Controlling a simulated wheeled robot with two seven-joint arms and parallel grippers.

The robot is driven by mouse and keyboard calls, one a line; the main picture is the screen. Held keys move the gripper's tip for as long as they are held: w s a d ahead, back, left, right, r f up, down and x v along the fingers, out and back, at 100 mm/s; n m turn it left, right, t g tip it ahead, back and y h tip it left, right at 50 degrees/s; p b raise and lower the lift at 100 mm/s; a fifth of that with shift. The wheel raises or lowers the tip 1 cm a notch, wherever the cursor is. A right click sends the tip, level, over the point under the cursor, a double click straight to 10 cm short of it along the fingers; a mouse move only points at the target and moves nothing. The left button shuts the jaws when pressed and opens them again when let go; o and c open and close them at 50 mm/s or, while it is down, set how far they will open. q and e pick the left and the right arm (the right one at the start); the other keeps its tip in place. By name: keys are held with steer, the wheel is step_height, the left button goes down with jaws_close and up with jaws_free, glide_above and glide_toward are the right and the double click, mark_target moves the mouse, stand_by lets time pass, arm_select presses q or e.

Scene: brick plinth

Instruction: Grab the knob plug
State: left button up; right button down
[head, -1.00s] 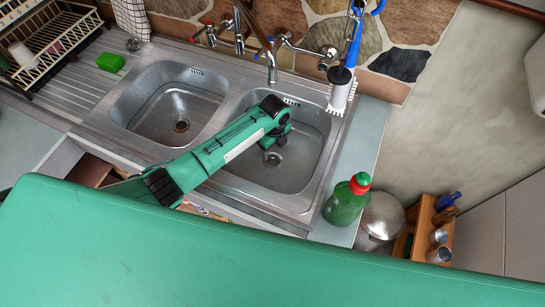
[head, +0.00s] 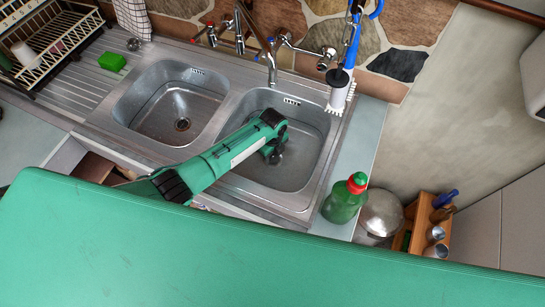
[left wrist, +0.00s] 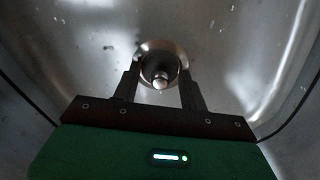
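The knob plug (left wrist: 160,79) shows in the left wrist view as a small round metal knob in the drain of the steel basin. My left gripper (left wrist: 160,74) is open, with one dark finger on each side of the drain and nothing held. Whether the fingers touch the drain ring cannot be told. In the head view my left gripper (head: 274,156) is down in the right basin (head: 308,122), over its drain, and hides the plug there. My right gripper is not in view.
The left basin (head: 160,95) is empty. The tap (head: 268,55) reaches over the back rim. A green bottle (head: 342,203) stands right of the sink. A green sponge (head: 112,62) and a dish rack (head: 50,45) are at the left. Basin walls surround the gripper.

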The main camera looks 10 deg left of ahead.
arm_select(q)
steer(key=c, duration=0.5)
steer(key=shift+o, duration=0.2)
steer(key=shift+r, duration=0.1)
